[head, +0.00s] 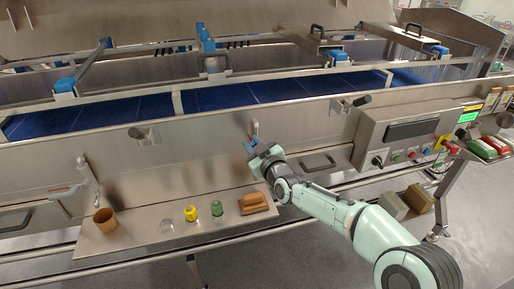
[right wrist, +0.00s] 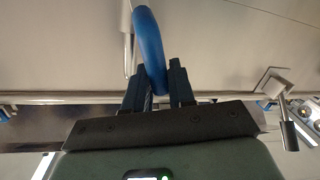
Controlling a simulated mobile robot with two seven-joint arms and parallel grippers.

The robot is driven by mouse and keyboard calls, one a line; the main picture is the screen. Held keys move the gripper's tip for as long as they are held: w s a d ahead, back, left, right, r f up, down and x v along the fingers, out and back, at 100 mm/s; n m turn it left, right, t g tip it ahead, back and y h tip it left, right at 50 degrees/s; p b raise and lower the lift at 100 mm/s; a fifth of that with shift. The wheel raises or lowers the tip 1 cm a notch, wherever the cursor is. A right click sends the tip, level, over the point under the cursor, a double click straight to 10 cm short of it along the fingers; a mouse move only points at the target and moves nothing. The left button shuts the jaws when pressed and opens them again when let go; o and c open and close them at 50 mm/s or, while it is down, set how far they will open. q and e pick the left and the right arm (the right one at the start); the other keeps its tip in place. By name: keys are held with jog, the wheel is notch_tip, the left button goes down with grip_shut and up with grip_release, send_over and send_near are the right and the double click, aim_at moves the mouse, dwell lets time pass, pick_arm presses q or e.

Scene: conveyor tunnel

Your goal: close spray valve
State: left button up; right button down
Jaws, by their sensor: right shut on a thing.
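The spray valve's blue handle (head: 248,146) is on the steel front panel of the conveyor tunnel, beside a short upright pipe (head: 256,130). My right gripper (head: 254,150) reaches it from the lower right. In the right wrist view the curved blue handle (right wrist: 149,42) runs down between the two dark fingers of my right gripper (right wrist: 160,90), which is shut on it. The lower end of the handle is hidden between the fingers. My left gripper is not in view.
A steel shelf (head: 150,240) below holds a brown cup (head: 105,221), a yellow item (head: 190,213), a green item (head: 217,208) and a brown brush-like block (head: 253,203). A control box (head: 400,135) is to the right. A dark-knobbed latch (right wrist: 287,130) sticks out in the right wrist view.

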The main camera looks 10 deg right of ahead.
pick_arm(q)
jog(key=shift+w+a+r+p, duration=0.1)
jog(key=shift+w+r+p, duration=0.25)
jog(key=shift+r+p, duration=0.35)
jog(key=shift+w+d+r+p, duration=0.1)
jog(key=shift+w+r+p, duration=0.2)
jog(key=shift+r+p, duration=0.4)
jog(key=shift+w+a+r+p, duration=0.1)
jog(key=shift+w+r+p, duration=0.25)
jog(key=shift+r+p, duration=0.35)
pick_arm(e)
jog(key=a+f+n+g+h, duration=0.1)
jog(key=a+f+n+h, duration=0.2)
jog(key=a+f+n, duration=0.2)
jog(key=shift+a+f+n, duration=0.25)
jog(key=shift+f+n, duration=1.25)
jog(key=shift+n, duration=2)
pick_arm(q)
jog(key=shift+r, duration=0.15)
pick_arm(e)
jog(key=shift+s, duration=0.1)
jog(key=c, duration=1.1)
grip_release()
jog(key=s, duration=0.4)
jog(key=s+r, duration=0.1)
jog(key=s, duration=0.3)
jog(key=s+r, duration=0.1)
jog(key=s, duration=0.4)
jog(key=shift+d+r, duration=0.25)
